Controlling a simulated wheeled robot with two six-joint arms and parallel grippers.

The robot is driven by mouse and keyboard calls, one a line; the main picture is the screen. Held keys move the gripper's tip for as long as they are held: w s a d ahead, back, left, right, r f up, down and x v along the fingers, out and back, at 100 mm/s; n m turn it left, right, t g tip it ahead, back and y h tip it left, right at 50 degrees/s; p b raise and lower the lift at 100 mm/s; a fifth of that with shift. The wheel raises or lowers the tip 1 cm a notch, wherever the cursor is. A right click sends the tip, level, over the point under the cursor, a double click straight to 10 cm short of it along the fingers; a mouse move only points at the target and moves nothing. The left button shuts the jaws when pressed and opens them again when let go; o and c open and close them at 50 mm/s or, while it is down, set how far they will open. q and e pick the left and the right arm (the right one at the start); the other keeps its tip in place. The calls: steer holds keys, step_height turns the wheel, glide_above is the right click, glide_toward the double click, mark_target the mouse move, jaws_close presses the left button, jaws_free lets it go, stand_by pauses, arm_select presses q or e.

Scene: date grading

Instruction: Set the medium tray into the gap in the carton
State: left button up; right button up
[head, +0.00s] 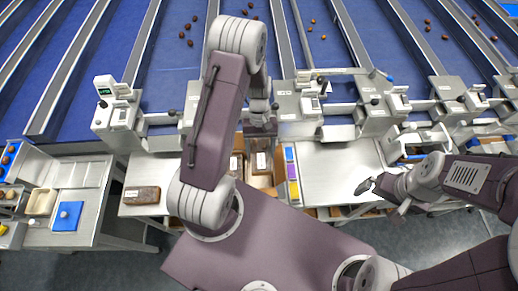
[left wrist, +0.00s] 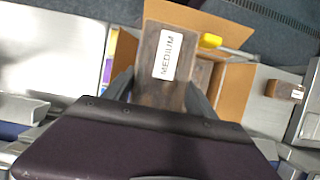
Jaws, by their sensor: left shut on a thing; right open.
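The medium tray (left wrist: 150,88) is dark brown with a white MEDIUM label and shows in the left wrist view between my left gripper's fingers. My left gripper (left wrist: 160,98) is shut on it; in the head view the left gripper (head: 260,120) is over the near edge of the machine, partly hidden by my arm. The cardboard carton (left wrist: 236,90) lies beneath the tray, flaps open; it also shows in the head view (head: 262,182). The tray covers much of its inside, so the gap is hidden. My right gripper (head: 386,192) is open and empty over the right table.
A brown labelled block or tray (head: 142,195) lies on a left metal table. A strip with coloured panels (head: 291,175) stands right of the carton. The right metal table (head: 335,170) is mostly clear. A blue pad (head: 67,217) lies far left.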

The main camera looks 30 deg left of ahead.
arm_select(q)
steer(key=f+b, duration=0.1)
steer(key=s+f+b, duration=0.1)
steer(key=a+f+b, duration=0.1)
steer(key=f, duration=0.1)
steer(key=shift+s+a, duration=0.1)
steer(key=shift+s, duration=0.05)
step_height(320, 180, down, 8)
steer(key=b, duration=0.6)
steer(key=shift+b, duration=0.4)
steer(key=shift+w+d+f+b, duration=0.15)
steer(key=shift+f+b, duration=0.05)
steer(key=shift+f, duration=0.15)
steer(key=shift+w+d+f+b, duration=0.1)
steer(key=shift+w+f+b, duration=0.1)
steer(key=shift+f, duration=0.15)
steer(key=shift+s, duration=0.1)
arm_select(e)
step_height(320, 180, down, 11)
steer(key=s, duration=0.1)
steer(key=shift+a+r, duration=0.2)
steer(key=shift+a, duration=0.1)
arm_select(q)
steer(key=shift+r, duration=0.1)
arm_select(e)
steer(key=shift+r, duration=0.1)
arm_select(q)
steer(key=o, duration=1.8)
arm_select(e)
steer(key=shift+s, duration=0.1)
